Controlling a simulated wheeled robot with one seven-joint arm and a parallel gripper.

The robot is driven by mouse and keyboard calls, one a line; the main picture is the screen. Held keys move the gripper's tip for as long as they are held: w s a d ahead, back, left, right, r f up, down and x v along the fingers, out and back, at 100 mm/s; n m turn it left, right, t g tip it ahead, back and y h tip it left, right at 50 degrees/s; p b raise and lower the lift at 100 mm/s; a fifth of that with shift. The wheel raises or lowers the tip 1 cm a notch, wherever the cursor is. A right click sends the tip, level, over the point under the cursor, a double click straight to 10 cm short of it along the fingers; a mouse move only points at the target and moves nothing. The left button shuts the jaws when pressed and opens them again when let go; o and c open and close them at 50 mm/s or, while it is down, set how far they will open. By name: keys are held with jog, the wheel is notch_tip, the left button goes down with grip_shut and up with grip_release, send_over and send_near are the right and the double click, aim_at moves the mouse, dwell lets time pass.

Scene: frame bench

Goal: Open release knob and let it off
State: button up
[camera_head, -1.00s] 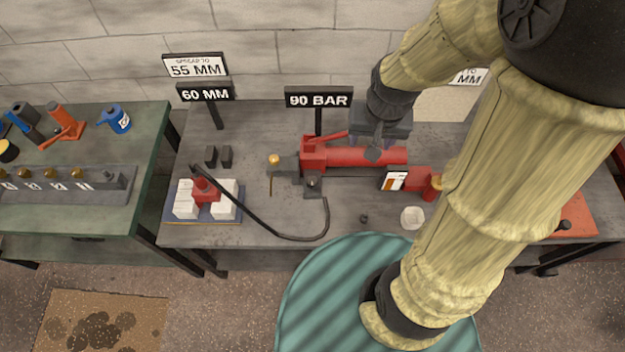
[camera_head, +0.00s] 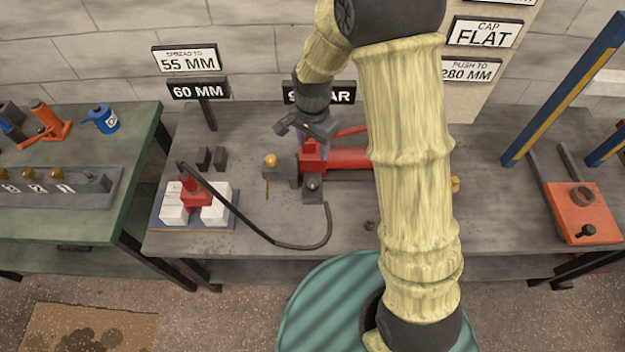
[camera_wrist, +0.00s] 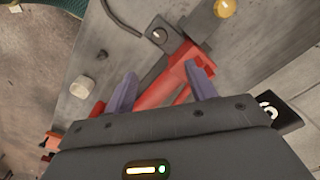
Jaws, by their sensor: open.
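The red hand pump (camera_head: 345,158) lies on the grey bench, with a dark block at its left end. A gold round knob (camera_head: 270,160) stands beyond that end and also shows at the top of the wrist view (camera_wrist: 225,8). A dark round fitting (camera_head: 313,184) sits on the pump's near side. I cannot tell for sure which is the release knob. My gripper (camera_head: 302,138) is above the pump's left end, open and empty. In the wrist view its purple fingers (camera_wrist: 162,88) are spread above the red pump (camera_wrist: 170,82), apart from the gold knob.
A black hose (camera_head: 250,222) curves along the bench to a red cylinder (camera_head: 194,188) between white blocks. Sign posts (camera_head: 198,90) stand behind. An orange tool (camera_head: 580,212) and blue upright (camera_head: 562,90) are at right. Bare bench lies in front of the pump.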

aim_at(313, 183)
notch_tip(313, 183, down, 17)
jog(key=shift+w+r+p, duration=0.1)
jog(key=shift+r+p, duration=0.05)
jog(key=shift+p, duration=0.7)
jog(key=shift+a+f, duration=0.1)
jog(key=shift+f, duration=0.1)
jog(key=shift+d, duration=0.2)
jog(key=c, duration=0.7)
jog(key=shift+c, duration=1.3)
